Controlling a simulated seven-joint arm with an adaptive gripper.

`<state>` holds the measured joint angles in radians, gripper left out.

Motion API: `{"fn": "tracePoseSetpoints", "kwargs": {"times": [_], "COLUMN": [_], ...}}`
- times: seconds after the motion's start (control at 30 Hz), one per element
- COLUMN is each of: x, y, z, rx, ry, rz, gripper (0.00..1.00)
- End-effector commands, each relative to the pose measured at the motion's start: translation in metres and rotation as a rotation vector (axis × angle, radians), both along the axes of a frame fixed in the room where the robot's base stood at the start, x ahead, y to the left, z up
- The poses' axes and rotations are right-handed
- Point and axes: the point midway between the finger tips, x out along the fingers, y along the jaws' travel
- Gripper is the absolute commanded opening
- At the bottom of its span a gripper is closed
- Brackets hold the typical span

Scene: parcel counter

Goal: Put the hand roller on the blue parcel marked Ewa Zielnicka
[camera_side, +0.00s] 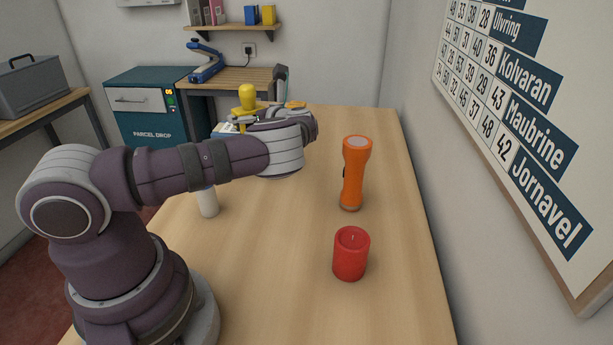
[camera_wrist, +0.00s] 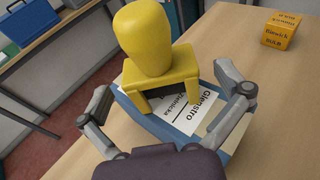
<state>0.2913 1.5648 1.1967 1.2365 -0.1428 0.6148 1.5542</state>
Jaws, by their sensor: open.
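The hand roller (camera_wrist: 150,45), with a rounded yellow handle, a yellow frame and a dark underside, stands upright at the blue parcel in the wrist view. It also shows beyond my arm in the side view (camera_side: 246,95). The blue parcel (camera_wrist: 150,123) bears a white label reading "Glenstro" and "Zielnicka"; the rest of the name is covered. Whether the roller touches the parcel is hard to tell. My gripper (camera_wrist: 163,79) is open, with one finger on each side of the roller, apparently not touching it. In the side view my arm hides most of the parcel.
An orange flashlight (camera_side: 354,175) and a red candle (camera_side: 351,254) stand on the wooden counter (camera_side: 300,235). A white cylinder (camera_side: 208,202) stands beside my arm. An orange box (camera_wrist: 281,31) with printed names lies farther along.

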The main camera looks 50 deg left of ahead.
Motion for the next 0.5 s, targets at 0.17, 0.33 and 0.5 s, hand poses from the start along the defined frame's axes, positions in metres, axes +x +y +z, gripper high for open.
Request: {"fn": "tracePoseSetpoints", "kwargs": {"times": [0.17, 0.33, 0.5], "x": [0.000, 0.001, 0.001], "y": [0.000, -0.007, -0.052], "z": [0.000, 0.009, 0.020], "rx": [0.001, 0.001, 0.001], "ry": [-0.001, -0.002, -0.004], "rz": [0.000, -0.003, -0.006], "gripper": [0.99, 0.99, 0.99]}}
